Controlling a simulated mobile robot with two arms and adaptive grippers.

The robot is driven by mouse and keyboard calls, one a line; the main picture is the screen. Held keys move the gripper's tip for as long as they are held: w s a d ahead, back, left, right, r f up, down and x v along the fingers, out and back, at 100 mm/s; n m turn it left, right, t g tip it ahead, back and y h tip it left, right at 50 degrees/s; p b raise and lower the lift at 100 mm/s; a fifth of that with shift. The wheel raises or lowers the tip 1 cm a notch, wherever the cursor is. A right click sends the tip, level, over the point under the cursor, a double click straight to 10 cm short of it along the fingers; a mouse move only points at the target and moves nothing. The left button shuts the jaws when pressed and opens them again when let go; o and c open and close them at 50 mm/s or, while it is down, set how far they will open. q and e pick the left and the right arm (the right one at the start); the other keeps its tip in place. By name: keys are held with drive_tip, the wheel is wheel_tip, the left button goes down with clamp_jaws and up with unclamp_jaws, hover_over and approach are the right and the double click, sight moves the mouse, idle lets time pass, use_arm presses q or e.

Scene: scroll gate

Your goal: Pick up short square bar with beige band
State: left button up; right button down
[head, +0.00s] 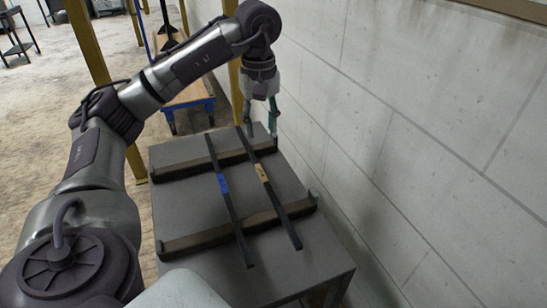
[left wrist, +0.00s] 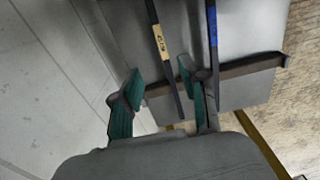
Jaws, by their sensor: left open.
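The dark bar with the beige band (head: 262,174) lies across two low rails on the grey table, right of a similar dark bar with a blue band (head: 223,184). My left gripper (head: 262,130) points down at the far end of the beige-band bar. In the left wrist view its two teal-padded fingers (left wrist: 161,79) are spread open, and the beige-band bar (left wrist: 159,40) runs through the gap between them in the picture. No grip on it shows; the height of the fingertips over the bar is hard to judge. My right gripper is not in view.
The grey table (head: 270,268) has a far rail (head: 180,169) and a near rail (head: 195,241) with small end stops. A block wall (head: 400,130) stands close along the right side. Yellow posts and a blue-framed cart (head: 190,98) stand behind.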

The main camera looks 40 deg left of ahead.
use_arm(q)
drive_tip(key=b, duration=0.2)
hover_over(261, 172)
wheel_tip(261, 172, down, 8)
drive_tip(key=shift+s+d+r, duration=0.1)
drive_tip(key=shift+s+d, duration=0.05)
drive_tip(key=shift+f, duration=0.3)
wheel_tip(261, 172, down, 5)
drive_tip(key=shift+r+b, duration=0.1)
drive_tip(key=shift+b, duration=0.45)
clamp_jaws()
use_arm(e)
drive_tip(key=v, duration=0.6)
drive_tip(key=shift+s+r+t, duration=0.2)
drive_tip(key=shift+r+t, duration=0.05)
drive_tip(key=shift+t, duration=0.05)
use_arm(q)
drive_tip(key=shift+w+r, duration=0.15)
drive_tip(key=shift+w, duration=0.05)
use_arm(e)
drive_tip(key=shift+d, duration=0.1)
